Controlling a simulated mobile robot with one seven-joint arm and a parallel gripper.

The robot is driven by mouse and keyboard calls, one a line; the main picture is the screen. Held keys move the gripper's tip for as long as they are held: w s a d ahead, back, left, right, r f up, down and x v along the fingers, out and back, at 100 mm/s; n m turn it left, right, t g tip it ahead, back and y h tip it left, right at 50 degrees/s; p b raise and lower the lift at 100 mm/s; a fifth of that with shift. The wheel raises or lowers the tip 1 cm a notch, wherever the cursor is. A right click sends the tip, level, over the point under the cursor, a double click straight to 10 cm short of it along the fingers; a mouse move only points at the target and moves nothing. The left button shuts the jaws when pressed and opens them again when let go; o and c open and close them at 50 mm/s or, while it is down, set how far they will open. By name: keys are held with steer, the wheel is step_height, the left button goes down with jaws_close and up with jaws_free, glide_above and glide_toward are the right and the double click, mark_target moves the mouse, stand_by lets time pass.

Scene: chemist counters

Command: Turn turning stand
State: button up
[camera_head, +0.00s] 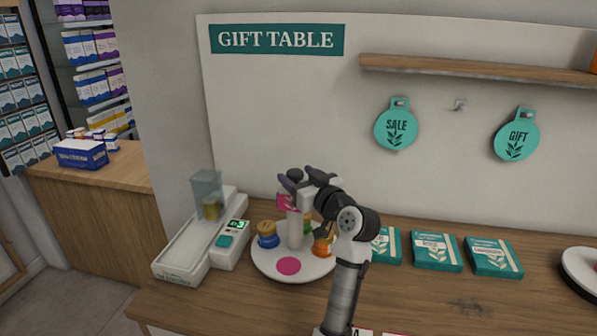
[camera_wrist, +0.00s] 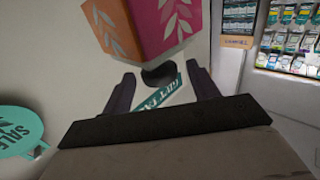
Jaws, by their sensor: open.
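The turning stand (camera_head: 295,230) has a round white base and an upright white post with a dark knob (camera_head: 295,174) on top. Its base holds a blue item (camera_head: 267,236), an orange item (camera_head: 322,247) and a flat pink disc (camera_head: 288,266). A pink piece shows beside the upper post. My gripper (camera_head: 299,178) is at the top of the post, with its fingers apart around the knob's height. In the wrist view the dark knob (camera_wrist: 160,76) shows between the two open fingers, below a pink and orange box (camera_wrist: 155,28). Contact with the knob cannot be told.
A white scale (camera_head: 203,240) with a clear container stands left of the stand. Several teal boxes (camera_head: 436,251) lie on the counter to the right. Teal SALE (camera_head: 396,128) and GIFT (camera_head: 517,136) tags hang on the wall below a wooden shelf (camera_head: 470,67).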

steer(key=shift+w+a, duration=0.1)
steer(key=shift+w, duration=0.05)
steer(key=shift+c, duration=0.2)
jaws_close()
